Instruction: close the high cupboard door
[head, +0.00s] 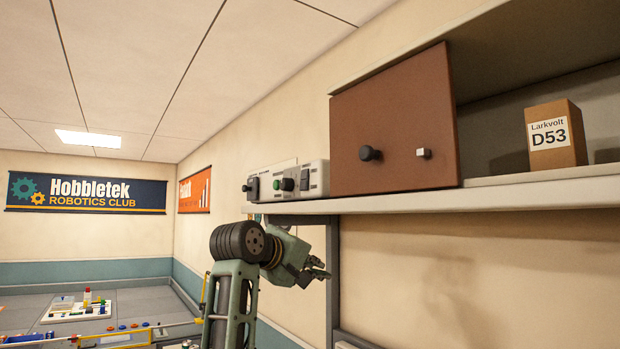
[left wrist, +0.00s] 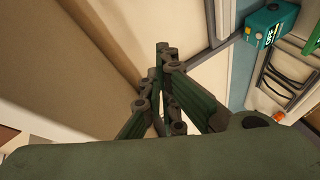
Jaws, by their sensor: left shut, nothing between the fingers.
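The high cupboard's brown door (head: 392,125) is in the upper right of the head view. It covers the left part of the cupboard, and the right part is open. The door has a black round knob (head: 368,154) and a small white knob (head: 424,153). My left gripper (head: 320,274) is below the shelf and lower left of the door, apart from it. It is shut and empty; its fingers (left wrist: 162,55) also show together in the left wrist view. My right gripper is not in view.
A brown box (head: 556,135) labelled Larkvolt D53 stands in the cupboard's open right part. The shelf edge (head: 500,197) runs above my left gripper. Grey devices (head: 290,181) with knobs sit left of the door. A teal device (left wrist: 268,27) shows in the wrist view.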

